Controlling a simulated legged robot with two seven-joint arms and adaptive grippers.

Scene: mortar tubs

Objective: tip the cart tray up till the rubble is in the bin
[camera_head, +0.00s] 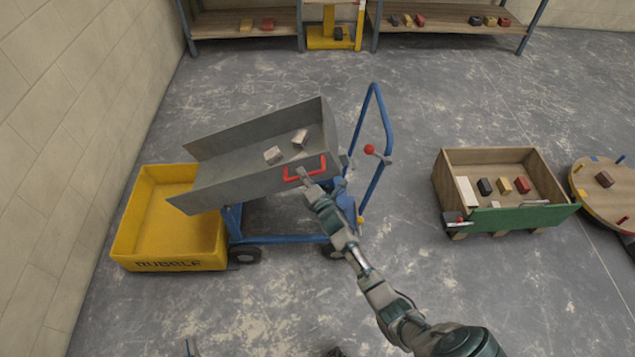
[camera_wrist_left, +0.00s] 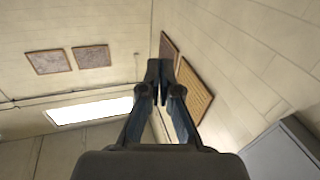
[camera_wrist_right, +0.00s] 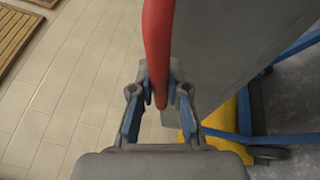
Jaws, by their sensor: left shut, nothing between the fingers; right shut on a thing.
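The grey cart tray (camera_head: 250,178) is tilted on its blue cart (camera_head: 280,239), right end raised and left end low over the yellow bin (camera_head: 170,258), which is lettered RUBBLE. Two pale rubble pieces (camera_head: 273,155) (camera_head: 300,138) lie in the tray's right half. The visible bin floor looks empty; the tray's low end hides part of it. My right gripper (camera_head: 306,178) is shut on the red handle (camera_head: 291,174) on the tray's near side; the handle also fills the right wrist view (camera_wrist_right: 158,40). My left gripper (camera_wrist_left: 159,72) is shut and empty, facing wall and ceiling.
A blue push bar with a red knob (camera_head: 370,149) rises right of the tray. A wooden crate (camera_head: 490,157) with a green front and a round table (camera_head: 612,203) stand further right. Shelves (camera_head: 245,22) line the back. Floor between cart and crate is clear.

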